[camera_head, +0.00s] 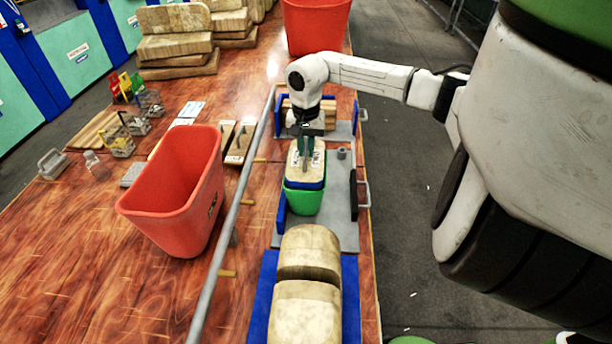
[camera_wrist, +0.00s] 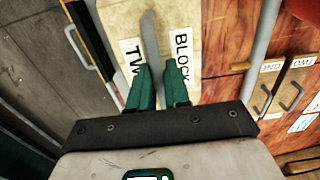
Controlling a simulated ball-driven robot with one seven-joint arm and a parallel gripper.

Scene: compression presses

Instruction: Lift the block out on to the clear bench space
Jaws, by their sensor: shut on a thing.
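The pale wooden block (camera_head: 297,155) is in the press on the right side of the bench, at the top of a green tub (camera_head: 303,202) with a blue band between. I cannot tell whether it rests in the tub or hangs clear of it. My gripper (camera_head: 307,152) is over it, pointing down, shut on its upright grey handle. In the wrist view the block (camera_wrist: 208,35) carries lettering that reads "BLOCK" and part of "TWO". The handle (camera_wrist: 151,38) runs between my teal fingers (camera_wrist: 158,88), which hide its near end.
A grey rail (camera_head: 232,200) runs along the press row. Left of it stand a large red bin (camera_head: 172,190) and two boards with handles (camera_head: 240,143). Rounded wooden blocks (camera_head: 308,265) lie in the near blue press. Bare bench shows at the front left.

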